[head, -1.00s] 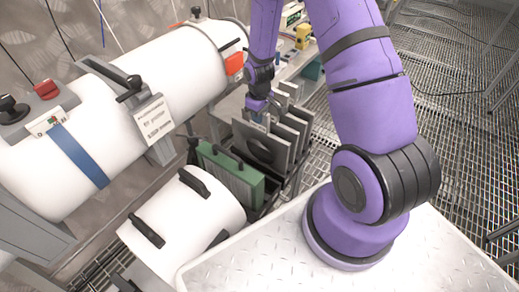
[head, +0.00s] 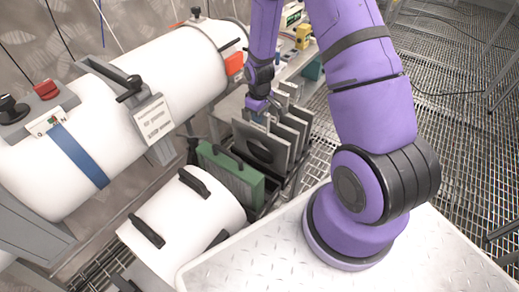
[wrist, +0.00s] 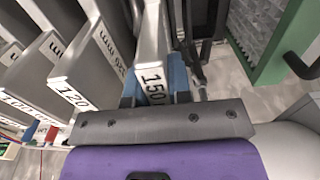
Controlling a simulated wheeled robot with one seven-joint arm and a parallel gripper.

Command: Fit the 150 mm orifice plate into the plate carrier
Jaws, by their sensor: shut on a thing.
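The 150 mm orifice plate (wrist: 153,80) is a grey plate whose top edge carries a "150" label in the wrist view. My gripper (wrist: 153,90) is shut on that edge, with a blue finger pad on each side. In the head view my gripper (head: 260,113) is at the top of the front grey plate (head: 250,137), which has a dark round opening. The plate stands upright among the others in the rack. I cannot pick out the plate carrier with certainty.
Other labelled grey plates (wrist: 75,80) stand close on the left in the wrist view. A green panel (head: 232,178) with a black handle stands in front of the rack. A large white pipe (head: 165,75) and a shorter white cylinder (head: 185,218) lie to the left.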

